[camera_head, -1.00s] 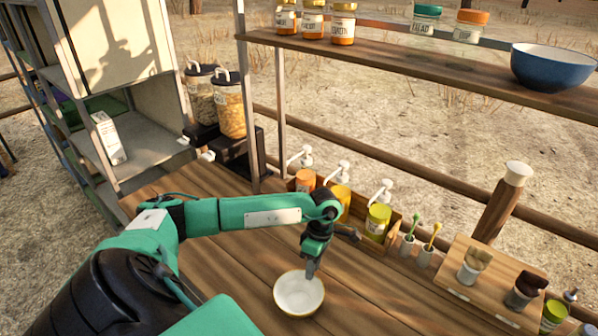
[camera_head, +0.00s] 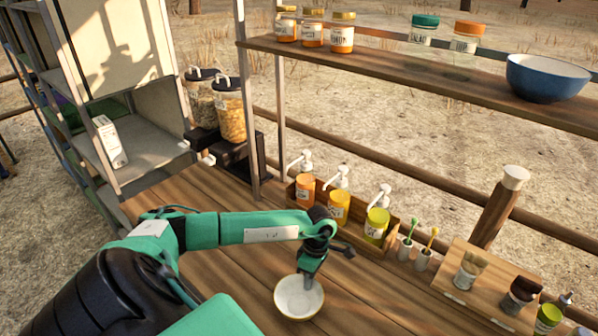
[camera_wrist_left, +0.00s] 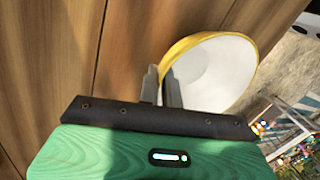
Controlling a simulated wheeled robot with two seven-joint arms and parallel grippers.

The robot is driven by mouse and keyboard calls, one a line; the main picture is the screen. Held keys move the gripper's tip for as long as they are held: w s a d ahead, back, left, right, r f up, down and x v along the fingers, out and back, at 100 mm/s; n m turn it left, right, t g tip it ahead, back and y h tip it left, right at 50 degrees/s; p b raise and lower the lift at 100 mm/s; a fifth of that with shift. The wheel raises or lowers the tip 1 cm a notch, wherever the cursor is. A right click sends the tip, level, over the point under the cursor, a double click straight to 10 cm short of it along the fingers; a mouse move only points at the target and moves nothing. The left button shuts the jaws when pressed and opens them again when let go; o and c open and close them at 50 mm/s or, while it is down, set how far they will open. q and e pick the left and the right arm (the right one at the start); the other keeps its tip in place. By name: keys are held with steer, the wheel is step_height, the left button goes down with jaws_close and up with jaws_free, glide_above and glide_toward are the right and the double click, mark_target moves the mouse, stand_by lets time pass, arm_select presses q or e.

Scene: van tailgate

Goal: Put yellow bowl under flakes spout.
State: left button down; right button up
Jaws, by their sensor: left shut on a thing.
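The bowl (camera_head: 299,297), white inside with a yellow rim, is at the front of the wooden table. My left gripper (camera_head: 309,280) is shut on its far rim. In the left wrist view the fingers (camera_wrist_left: 162,86) pinch the edge of the bowl (camera_wrist_left: 215,72). I cannot tell whether the bowl touches the table. Two clear dispensers with dark lids stand at the back left: one (camera_head: 231,112) holds golden flakes, the other (camera_head: 203,100) a paler food. Their black base with small white spouts (camera_head: 208,159) faces the table. My right gripper is not in view.
A wooden box (camera_head: 340,222) with several pump bottles stands along the back edge, beside cups with spoons (camera_head: 422,258). A shelf (camera_head: 400,75) with jars and a blue bowl (camera_head: 547,78) hangs above. The table left of the box is clear.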

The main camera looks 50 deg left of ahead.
arm_select(q)
steer(key=shift+r, duration=0.1)
steer(key=shift+r, duration=0.25)
step_height(320, 180, up, 19)
steer(key=b, duration=0.5)
steer(key=shift+r+b, duration=0.15)
steer(key=shift+b, duration=0.15)
steer(key=d+f+m+t+y, duration=0.1)
steer(key=d+f+m+y, duration=0.1)
steer(key=d+m, duration=0.6)
steer(key=d+f+m+t+y, duration=0.2)
steer(key=d+f+m, duration=0.3)
steer(key=d+m, duration=0.4)
steer(key=m, duration=0.4)
steer(key=shift+s+d+m, duration=0.2)
steer(key=shift+s+m, duration=0.2)
